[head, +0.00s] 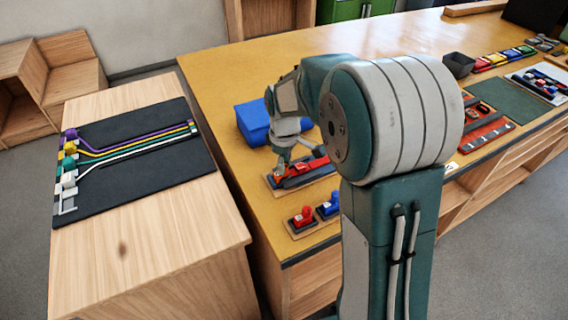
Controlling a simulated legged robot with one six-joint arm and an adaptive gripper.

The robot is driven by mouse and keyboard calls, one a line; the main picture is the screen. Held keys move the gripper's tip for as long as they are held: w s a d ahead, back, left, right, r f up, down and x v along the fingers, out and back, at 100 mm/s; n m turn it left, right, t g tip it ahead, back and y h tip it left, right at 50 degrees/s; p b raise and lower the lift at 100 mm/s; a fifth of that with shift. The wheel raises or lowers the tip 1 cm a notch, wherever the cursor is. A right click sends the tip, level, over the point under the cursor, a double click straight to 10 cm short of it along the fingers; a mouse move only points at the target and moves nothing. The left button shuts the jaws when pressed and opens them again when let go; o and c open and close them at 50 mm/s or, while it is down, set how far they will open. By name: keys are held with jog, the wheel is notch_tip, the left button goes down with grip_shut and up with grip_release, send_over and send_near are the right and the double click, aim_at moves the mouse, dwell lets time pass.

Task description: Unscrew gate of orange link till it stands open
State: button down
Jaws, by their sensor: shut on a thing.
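My gripper (282,165) is small in the head view, pointing down over a wooden board (276,184) on the yellow table. It is shut at the left end of a red-orange piece (309,166) lying on that board, which looks like the orange link. A dark strip lies beside the piece. The right part of the board is hidden behind my arm. The gate and its sleeve are too small to make out, so I cannot tell whether the gate is open.
A blue box (253,122) stands just behind my gripper. Small mounts with a red fitting (303,217) and a blue fitting (330,208) sit near the table's front edge. A black mat (140,165) with coloured cords lies on the left wooden block.

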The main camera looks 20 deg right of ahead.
jog(key=n, duration=0.5)
jog(key=shift+n, duration=1.1)
jog(key=n, duration=0.2)
jog(key=shift+s+r+n, duration=0.1)
jog(key=shift+n, duration=0.3)
jog(key=n, duration=0.4)
